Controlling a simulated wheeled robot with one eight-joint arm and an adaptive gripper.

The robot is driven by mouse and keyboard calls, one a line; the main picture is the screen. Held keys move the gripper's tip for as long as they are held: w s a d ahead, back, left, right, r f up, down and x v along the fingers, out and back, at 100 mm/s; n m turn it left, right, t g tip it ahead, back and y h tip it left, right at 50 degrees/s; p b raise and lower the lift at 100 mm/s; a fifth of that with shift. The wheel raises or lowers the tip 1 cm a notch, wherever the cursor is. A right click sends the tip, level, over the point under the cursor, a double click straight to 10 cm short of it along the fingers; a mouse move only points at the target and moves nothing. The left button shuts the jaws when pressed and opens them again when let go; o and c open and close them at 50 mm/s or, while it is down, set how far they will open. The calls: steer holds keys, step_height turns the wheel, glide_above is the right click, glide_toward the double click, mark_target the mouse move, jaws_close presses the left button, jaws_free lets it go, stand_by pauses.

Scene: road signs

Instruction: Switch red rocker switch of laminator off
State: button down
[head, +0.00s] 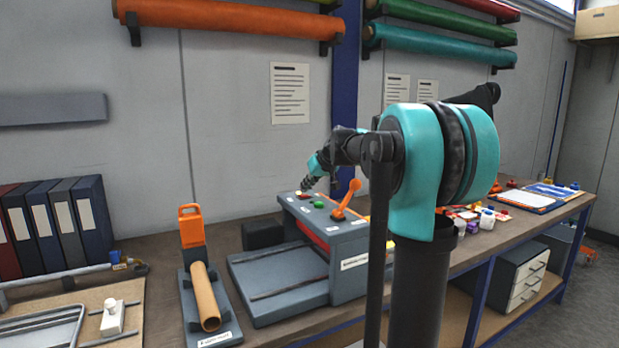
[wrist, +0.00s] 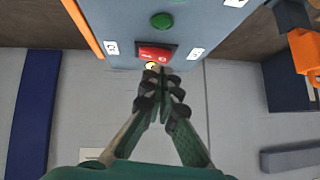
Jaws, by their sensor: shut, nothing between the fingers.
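The laminator (head: 343,240) is a grey-blue machine on the workbench, with an orange lever (head: 347,196) and a green button (head: 318,204) on top. Its red rocker switch (wrist: 155,52) shows in the wrist view between two small white labels, close to the green button (wrist: 162,20). My gripper (wrist: 161,72) is shut and empty, its tips at the near edge of the red switch. I cannot tell whether they touch it. A small yellow-white spot (wrist: 151,66) shows beside the tips. In the head view my gripper (head: 305,186) is just above the laminator's back left corner.
An orange-handled stand with a brown roll (head: 206,298) stands left of the laminator. Several binders (head: 58,222) are farther left. Small coloured items and a clipboard (head: 525,198) lie on the right. The wall is close behind the bench.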

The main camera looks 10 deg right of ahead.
steer(key=shift+a+f, duration=0.1)
steer(key=shift+f, duration=0.35)
steer(key=shift+s+a+f+h, duration=0.1)
steer(key=shift+a+f+h, duration=0.05)
steer(key=shift+f+h, duration=0.15)
steer(key=shift+d, duration=0.2)
steer(key=shift+w+d+r, duration=0.15)
steer(key=shift+w+d, duration=0.1)
steer(key=shift+d, duration=0.4)
